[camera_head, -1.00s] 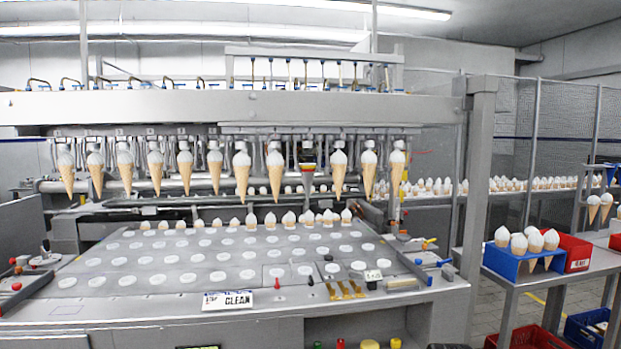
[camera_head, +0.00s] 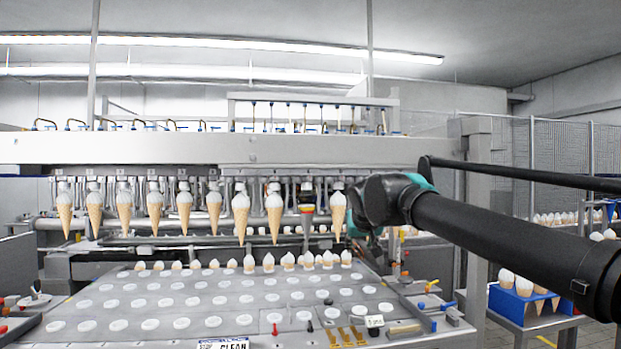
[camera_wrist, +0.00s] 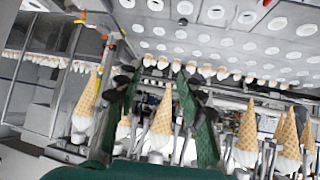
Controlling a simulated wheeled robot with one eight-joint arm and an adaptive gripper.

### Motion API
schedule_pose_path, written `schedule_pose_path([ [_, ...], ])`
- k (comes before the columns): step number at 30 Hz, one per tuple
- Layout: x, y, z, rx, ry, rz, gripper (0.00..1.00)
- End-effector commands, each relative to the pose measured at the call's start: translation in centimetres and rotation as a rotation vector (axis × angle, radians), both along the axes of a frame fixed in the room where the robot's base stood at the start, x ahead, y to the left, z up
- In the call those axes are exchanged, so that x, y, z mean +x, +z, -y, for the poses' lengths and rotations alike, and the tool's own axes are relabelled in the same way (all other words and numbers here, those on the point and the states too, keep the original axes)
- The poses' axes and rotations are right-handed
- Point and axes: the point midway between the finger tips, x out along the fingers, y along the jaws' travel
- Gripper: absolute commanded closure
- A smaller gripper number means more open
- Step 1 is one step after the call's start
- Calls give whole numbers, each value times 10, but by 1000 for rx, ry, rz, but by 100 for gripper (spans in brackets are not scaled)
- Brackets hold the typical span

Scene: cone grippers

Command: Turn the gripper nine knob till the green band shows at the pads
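A row of grippers along the machine's beam holds cones. The ninth from the left (camera_head: 307,195) holds no cone and shows a small coloured band, partly red or orange. Its knob and the band's position at the pads are too small to read. My gripper (camera_wrist: 157,78) is open, with its two green fingers apart and nothing held. In the wrist view, which is upside down, a cone (camera_wrist: 162,112) shows beyond the gap between the fingers. In the head view, my arm reaches in from the right, and my gripper is right of the tenth cone (camera_head: 338,212), mostly hidden by my wrist.
Hanging cones (camera_head: 273,215) flank the empty ninth place closely. Below lies a plate with round white holes (camera_head: 180,300) and a row of cream tops at its back edge. A CLEAN sign (camera_head: 222,344) is at the front. A blue cone box (camera_head: 520,303) stands at the right.

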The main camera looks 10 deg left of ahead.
Motion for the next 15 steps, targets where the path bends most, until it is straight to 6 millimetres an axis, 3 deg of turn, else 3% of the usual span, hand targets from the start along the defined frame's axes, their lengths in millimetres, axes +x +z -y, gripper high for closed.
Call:
schedule_pose_path([
  [1, 2, 34, -16, 9, 22, 32, 62],
  [3, 1, 79, -35, 27, 49, 79, 62],
  [9, -19, 190, -80, 83, 133, 195, 62],
  [12, -30, 227, -93, 107, 164, 231, 62],
  [15, -39, 248, -100, 122, 185, 254, 62],
])
